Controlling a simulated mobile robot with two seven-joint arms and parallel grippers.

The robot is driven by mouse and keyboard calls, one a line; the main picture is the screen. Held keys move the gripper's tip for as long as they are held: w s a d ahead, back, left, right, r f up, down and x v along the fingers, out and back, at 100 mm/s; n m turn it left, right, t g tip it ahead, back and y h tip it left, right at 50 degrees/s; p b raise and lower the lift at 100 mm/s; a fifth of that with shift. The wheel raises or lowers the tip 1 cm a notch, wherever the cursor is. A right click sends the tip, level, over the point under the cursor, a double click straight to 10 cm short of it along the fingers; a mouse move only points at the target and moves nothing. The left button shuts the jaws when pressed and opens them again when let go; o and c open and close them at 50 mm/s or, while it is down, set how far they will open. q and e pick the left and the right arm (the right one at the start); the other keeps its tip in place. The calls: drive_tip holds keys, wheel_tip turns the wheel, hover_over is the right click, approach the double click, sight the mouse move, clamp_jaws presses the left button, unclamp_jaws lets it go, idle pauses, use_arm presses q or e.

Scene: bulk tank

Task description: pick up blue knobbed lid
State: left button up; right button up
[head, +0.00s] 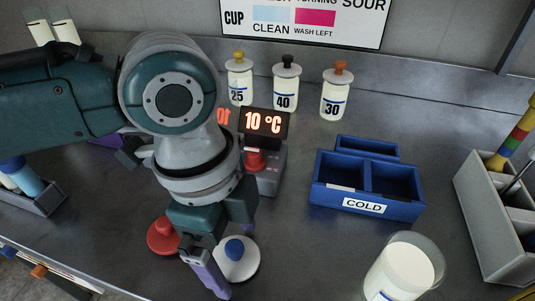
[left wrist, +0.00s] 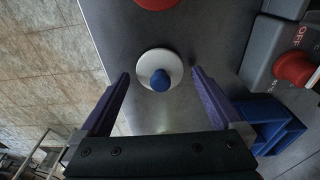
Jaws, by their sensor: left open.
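The blue knobbed lid is a white disc (head: 242,267) with a blue knob, lying on the grey counter near its front edge. In the left wrist view the lid (left wrist: 159,69) sits between and just beyond the fingertips. My left gripper (left wrist: 161,76) is open and empty, its purple fingers on either side of the lid in that view, apart from it. In the head view my left gripper (head: 232,268) hangs over the lid and hides part of its surroundings. My right gripper is in neither view.
A red knobbed lid (head: 163,236) lies just left. A device with a red knob and 10 °C display (head: 266,122) stands behind. A blue box marked COLD (head: 363,205) and a glass jar of milk (head: 401,270) are to the right. Numbered bottles (head: 285,90) stand at the back.

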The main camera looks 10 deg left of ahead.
use_arm(q)
drive_tip(key=shift+c, duration=0.4)
drive_tip(key=c, duration=1.2)
drive_tip(key=shift+o, duration=0.2)
